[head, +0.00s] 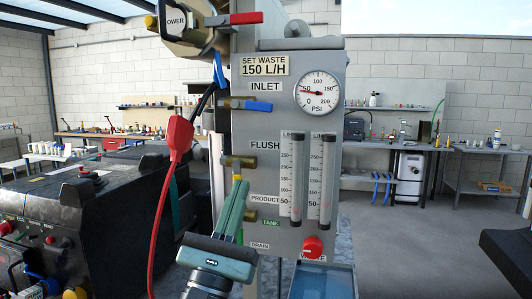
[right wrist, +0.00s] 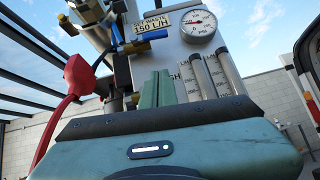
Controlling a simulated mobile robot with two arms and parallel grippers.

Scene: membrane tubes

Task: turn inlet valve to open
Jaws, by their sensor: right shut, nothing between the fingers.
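The inlet valve has a brass body and a blue lever (head: 258,104), below the INLET label on the grey panel (head: 280,135). The lever points right, roughly level. It also shows in the right wrist view (right wrist: 152,36), beyond my fingertips. My right gripper (head: 241,184) is teal, with its fingers shut together and empty. It points up in front of the panel's lower left side, below the inlet valve and apart from its lever in the picture. It hides part of the fittings below the FLUSH valve (head: 238,161). My left gripper is not in view.
A round pressure gauge (head: 318,92) and two flow tubes (head: 298,180) are on the panel, above a red knob (head: 312,247). A red clamp with cable (head: 178,137) hangs left of the panel. A black machine (head: 100,210) stands left. Open floor (head: 410,240) lies right.

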